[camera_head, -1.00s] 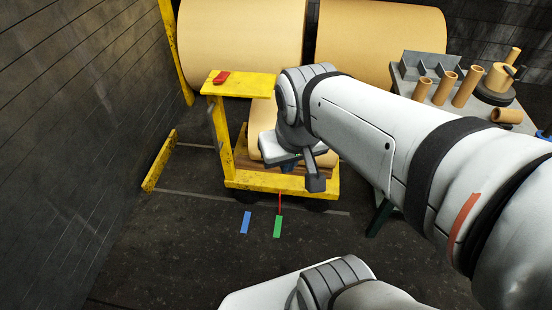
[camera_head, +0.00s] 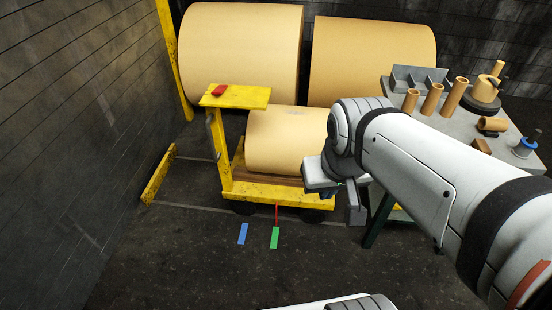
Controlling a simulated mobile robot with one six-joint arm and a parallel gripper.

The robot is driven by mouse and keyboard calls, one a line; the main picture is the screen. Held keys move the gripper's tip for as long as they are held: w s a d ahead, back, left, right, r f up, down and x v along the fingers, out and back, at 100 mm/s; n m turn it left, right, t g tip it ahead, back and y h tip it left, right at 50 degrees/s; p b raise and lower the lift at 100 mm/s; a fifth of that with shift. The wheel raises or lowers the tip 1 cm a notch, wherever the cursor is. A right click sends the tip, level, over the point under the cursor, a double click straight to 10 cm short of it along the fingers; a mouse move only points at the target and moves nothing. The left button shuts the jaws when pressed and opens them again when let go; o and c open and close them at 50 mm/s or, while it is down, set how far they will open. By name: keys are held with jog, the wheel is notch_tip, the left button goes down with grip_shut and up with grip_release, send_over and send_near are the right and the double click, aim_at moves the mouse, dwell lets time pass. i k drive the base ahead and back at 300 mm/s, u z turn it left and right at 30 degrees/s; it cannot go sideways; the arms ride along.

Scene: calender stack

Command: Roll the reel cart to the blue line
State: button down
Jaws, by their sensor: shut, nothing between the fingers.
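The reel cart (camera_head: 280,195) is a yellow wheeled frame with a post and top plate at its left, carrying a tan paper reel (camera_head: 283,140). A thin red pointer (camera_head: 277,213) at its front edge lines up with the green line (camera_head: 275,237) on the floor. The blue line (camera_head: 242,233) lies a little left of the green one. My gripper (camera_head: 355,216) is shut and empty, just right of the cart's front right end. My arm hides part of the cart's right side; I cannot tell whether the gripper touches it.
A yellow floor stop (camera_head: 158,178) stands left of the cart by the dark wall. Large tan rolls (camera_head: 243,55) stand behind. A grey table (camera_head: 455,125) with tubes and a blue-based item (camera_head: 524,148) is at the right. The floor in front is clear.

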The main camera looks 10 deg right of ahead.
aim_at(267, 162)
jog(key=u, duration=0.05)
jog(key=i, duration=1)
jog(key=u, duration=1.35)
jog(key=i, duration=0.45)
jog(key=u, duration=0.3)
